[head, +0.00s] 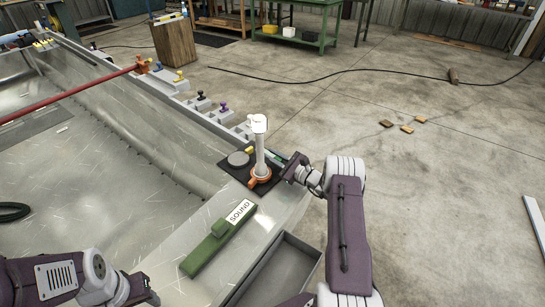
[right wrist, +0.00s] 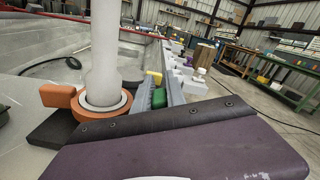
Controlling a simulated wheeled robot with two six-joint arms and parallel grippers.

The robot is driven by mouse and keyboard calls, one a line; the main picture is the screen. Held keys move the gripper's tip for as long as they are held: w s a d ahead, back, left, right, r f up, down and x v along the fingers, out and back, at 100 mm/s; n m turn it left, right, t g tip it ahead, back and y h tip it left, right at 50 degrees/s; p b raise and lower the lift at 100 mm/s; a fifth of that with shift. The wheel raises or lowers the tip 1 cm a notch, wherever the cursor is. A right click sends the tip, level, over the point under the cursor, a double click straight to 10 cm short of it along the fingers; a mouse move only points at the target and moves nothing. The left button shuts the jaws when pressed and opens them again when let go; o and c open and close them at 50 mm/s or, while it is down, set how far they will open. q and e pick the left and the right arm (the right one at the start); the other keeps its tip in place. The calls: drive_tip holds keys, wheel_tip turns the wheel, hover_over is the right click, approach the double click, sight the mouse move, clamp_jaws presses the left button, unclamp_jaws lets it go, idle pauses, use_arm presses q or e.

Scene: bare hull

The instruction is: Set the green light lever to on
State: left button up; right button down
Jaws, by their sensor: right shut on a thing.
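The green light lever (head: 278,155) shows as a small green piece on the hull edge, just behind the white post. It also shows in the right wrist view as a green block (right wrist: 159,98), beside a yellow piece (right wrist: 153,78). My right gripper (head: 290,167) is at the lever from the right and is shut on it; the fingertips are small and partly hidden. My dark and purple gripper body covers the bottom of the right wrist view. Which way the lever is set cannot be told. My left gripper (head: 143,290) is low in the head view, away from the lever, its jaws unclear.
A white post (head: 260,145) in an orange ring (head: 260,177) stands on a dark plate close to my right gripper. A green "SOUND" bar (head: 220,240) lies on the hull nearer me. Several small coloured levers line the edge. The floor at right is mostly clear.

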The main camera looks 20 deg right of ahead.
sight(282, 161)
drive_tip(key=c, duration=1.4)
unclamp_jaws()
drive_tip(key=shift+o, duration=0.2)
use_arm(q)
drive_tip(key=shift+r+p, duration=0.85)
drive_tip(key=shift+r, duration=0.05)
use_arm(e)
drive_tip(key=v, duration=0.8)
drive_tip(key=shift+s+d, duration=0.1)
drive_tip(key=shift+s, duration=0.1)
drive_tip(key=shift+s+d, duration=0.1)
drive_tip(key=shift+s, duration=0.2)
drive_tip(key=shift+f, duration=0.1)
